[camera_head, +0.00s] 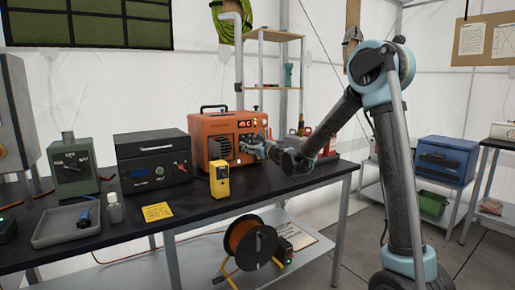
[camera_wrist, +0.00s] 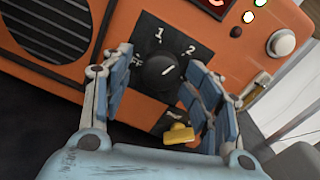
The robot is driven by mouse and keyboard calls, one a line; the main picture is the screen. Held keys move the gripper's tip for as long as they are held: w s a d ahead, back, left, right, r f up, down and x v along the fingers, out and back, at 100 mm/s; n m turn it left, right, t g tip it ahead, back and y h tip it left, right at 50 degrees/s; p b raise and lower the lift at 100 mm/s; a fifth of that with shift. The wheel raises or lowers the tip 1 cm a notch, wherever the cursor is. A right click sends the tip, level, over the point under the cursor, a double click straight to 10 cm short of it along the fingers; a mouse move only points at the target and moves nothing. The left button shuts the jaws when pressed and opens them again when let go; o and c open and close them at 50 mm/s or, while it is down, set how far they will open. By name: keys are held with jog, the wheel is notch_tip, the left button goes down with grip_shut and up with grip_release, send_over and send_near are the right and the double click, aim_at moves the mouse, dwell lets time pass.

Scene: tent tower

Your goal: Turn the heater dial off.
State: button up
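The orange heater (camera_head: 215,128) stands on the black table, with a lit red display on its front. Its round black dial (camera_wrist: 162,70) sits on a dark plate marked 1 and 2, with a partly hidden label at the left that looks like OFF. The white line on the dial slants up to the right, roughly toward the 2. My gripper (camera_wrist: 160,62) is open, with one blue finger on each side of the dial. I cannot tell whether either finger touches it. In the head view my gripper (camera_head: 254,149) is at the heater's front and hides the dial.
A yellow tab (camera_wrist: 179,134) lies below the dial plate, near the right finger. On the table, a yellow handheld meter (camera_head: 219,179) stands in front of the heater, and a black case (camera_head: 153,164) is to its left. Red items (camera_head: 325,142) stand behind my arm.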

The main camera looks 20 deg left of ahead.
jog(key=v, duration=1.2)
jog(key=shift+d, duration=0.1)
